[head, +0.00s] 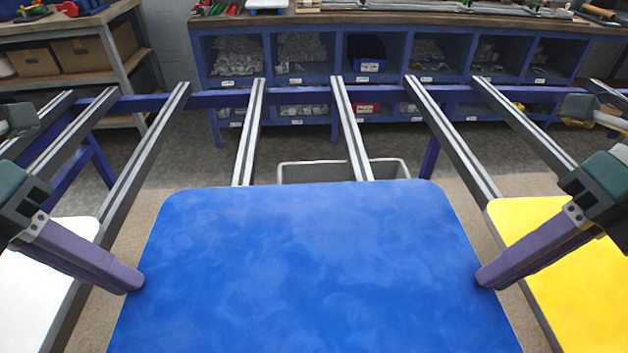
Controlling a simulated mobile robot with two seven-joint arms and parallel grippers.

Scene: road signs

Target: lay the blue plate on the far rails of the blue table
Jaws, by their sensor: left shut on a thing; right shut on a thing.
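The blue plate (305,265) is a large flat sheet with rounded corners, in the middle of the head view; its near edge is cut off by the frame. My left gripper (136,280) is shut on the plate's left edge. My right gripper (484,277) is shut on its right edge. The plate is in front of the grey rails (352,130) of the blue table (205,99) and hides their near parts. The far stretches of the rails show bare beyond the plate's far edge. I cannot tell how high the plate is above the rails.
A white plate (30,290) lies at the left and a yellow plate (585,285) at the right, both on the rails. A grey bin (290,172) stands below the rails. A blue shelf unit (270,70) with bins stands behind the table.

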